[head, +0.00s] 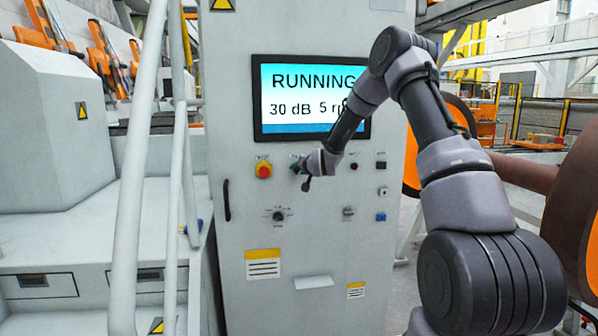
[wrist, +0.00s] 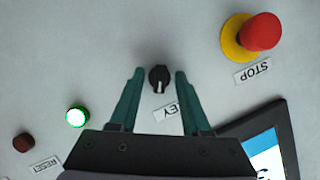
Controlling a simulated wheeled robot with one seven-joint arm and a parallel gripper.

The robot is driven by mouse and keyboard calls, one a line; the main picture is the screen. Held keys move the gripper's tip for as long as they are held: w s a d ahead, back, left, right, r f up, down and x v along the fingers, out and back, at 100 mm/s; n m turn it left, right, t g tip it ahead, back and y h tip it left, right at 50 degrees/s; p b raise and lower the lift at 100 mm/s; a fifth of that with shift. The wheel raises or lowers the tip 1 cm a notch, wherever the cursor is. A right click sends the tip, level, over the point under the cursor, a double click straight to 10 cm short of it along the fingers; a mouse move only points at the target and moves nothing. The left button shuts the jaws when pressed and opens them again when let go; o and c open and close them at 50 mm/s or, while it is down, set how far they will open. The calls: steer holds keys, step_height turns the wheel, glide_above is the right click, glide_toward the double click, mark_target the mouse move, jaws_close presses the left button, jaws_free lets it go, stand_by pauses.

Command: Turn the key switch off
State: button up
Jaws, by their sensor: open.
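The key switch is a small black knob (wrist: 159,79) with a white pointer line, on the pale cabinet panel. In the wrist view a label partly reading "KEY" (wrist: 167,112) is beside it, half hidden by a finger. My gripper (wrist: 158,74) is open, with one green finger on each side of the knob and a gap on both sides. In the head view my gripper (head: 306,176) is at the panel below the screen and hides the knob. The screen (head: 312,98) reads "RUNNING", 30 dB and 5 r, the rest covered by my arm.
A red stop button on a yellow base (wrist: 260,33) sits near the knob; it also shows in the head view (head: 263,170). A lit green button (wrist: 76,117) and a dark red button (wrist: 23,142) are on the other side. A rotary dial (head: 278,215) is below.

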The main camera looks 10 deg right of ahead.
jaws_close()
steer(key=n+h, duration=0.2)
steer(key=n, duration=0.1)
steer(key=shift+a+h, duration=0.3)
steer(key=shift+n+h, duration=0.6)
steer(key=shift+n, duration=0.5)
steer(key=shift+n+h, duration=0.9)
steer(key=shift+n, duration=0.5)
